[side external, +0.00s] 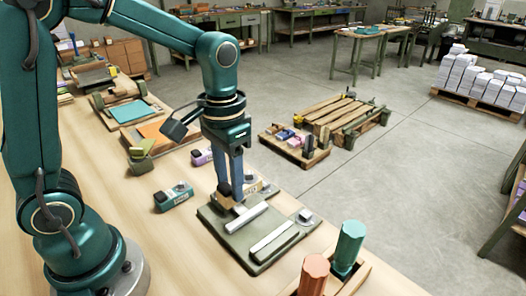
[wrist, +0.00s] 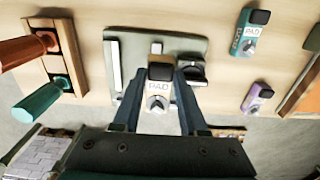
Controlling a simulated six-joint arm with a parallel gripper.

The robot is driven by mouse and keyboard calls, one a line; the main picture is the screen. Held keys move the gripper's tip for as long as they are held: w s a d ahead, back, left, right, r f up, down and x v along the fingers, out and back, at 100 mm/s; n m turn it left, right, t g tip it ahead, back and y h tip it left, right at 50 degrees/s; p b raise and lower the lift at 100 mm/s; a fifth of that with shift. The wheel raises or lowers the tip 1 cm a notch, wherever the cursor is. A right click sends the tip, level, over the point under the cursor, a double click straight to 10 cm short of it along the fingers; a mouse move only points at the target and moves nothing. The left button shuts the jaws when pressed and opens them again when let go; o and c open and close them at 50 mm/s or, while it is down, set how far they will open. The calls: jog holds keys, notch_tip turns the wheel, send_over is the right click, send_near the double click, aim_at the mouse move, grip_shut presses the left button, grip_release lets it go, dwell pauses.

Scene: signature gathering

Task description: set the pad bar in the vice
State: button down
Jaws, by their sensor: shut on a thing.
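My gripper (side external: 232,200) points down at the back left of the grey-green vice plate (side external: 231,250), which has two pale bars on it. In the wrist view its fingers (wrist: 155,95) are shut on a tan pad bar (wrist: 158,88), marked PAD, with a dark block at one end and a metal knob at the other. The vice plate (wrist: 180,44) lies beneath it in that view. The pad bar is over or on the plate; whether it touches cannot be told. In the side view the fingers partly hide the bar.
A teal PAD block (side external: 174,196) and a purple PAD block (side external: 202,157) lie left of and behind the plate. A wooden rack (side external: 350,279) with an orange handle (side external: 313,274) and a teal handle (side external: 348,246) stands at front right.

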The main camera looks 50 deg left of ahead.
jog(key=d+f, duration=0.2)
jog(key=d, duration=0.1)
jog(key=w+d, duration=0.1)
jog(key=shift+d+f, duration=0.2)
jog(key=shift+f, duration=2.2)
jog(key=shift+f, duration=0.15)
jog(key=shift+c, duration=2.2)
grip_release()
